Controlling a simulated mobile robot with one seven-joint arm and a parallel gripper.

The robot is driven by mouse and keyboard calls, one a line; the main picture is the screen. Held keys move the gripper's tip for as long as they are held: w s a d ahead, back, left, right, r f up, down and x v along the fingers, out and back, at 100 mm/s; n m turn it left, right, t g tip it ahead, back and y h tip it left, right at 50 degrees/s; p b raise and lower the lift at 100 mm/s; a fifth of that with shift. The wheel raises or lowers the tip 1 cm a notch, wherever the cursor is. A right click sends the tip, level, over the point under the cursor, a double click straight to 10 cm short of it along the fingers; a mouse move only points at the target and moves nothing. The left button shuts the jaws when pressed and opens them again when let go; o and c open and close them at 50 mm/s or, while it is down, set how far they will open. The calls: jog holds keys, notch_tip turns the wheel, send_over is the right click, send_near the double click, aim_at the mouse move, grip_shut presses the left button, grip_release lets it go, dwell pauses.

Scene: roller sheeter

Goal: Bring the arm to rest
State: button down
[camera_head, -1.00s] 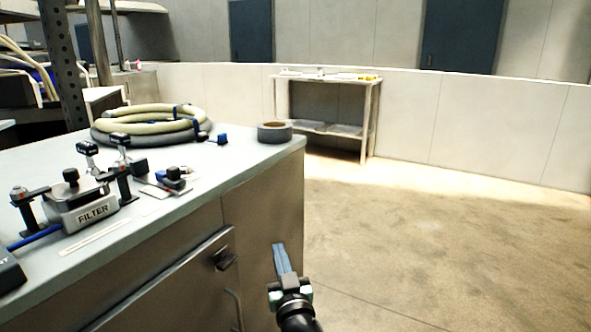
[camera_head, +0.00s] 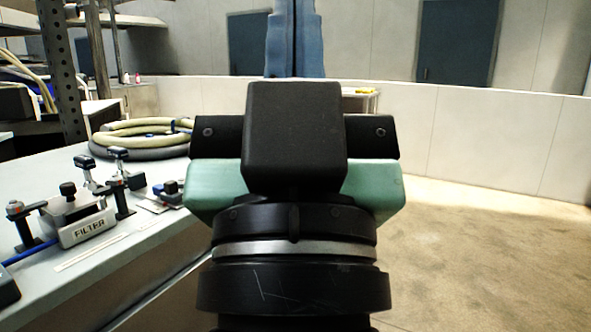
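My gripper (camera_head: 295,30) fills the middle of the head view, close to the camera. Its black and green body stands upright in the picture, and its two blue fingers point up to the top edge, where they are cut off. The fingers lie side by side with only a thin line between them, and nothing shows in them. The gripper looks shut and empty. It hides the right end of the workbench and most of the table at the back.
The workbench (camera_head: 105,268) on the left bears a filter unit (camera_head: 84,226), small clamps and coiled hoses (camera_head: 130,146). A low pale wall (camera_head: 500,140) runs behind. The floor (camera_head: 480,260) at right is clear.

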notch_tip(320, 180, up, 30)
jog(key=p, duration=2.9)
jog(key=shift+s, duration=0.45)
jog(key=shift+f, duration=0.15)
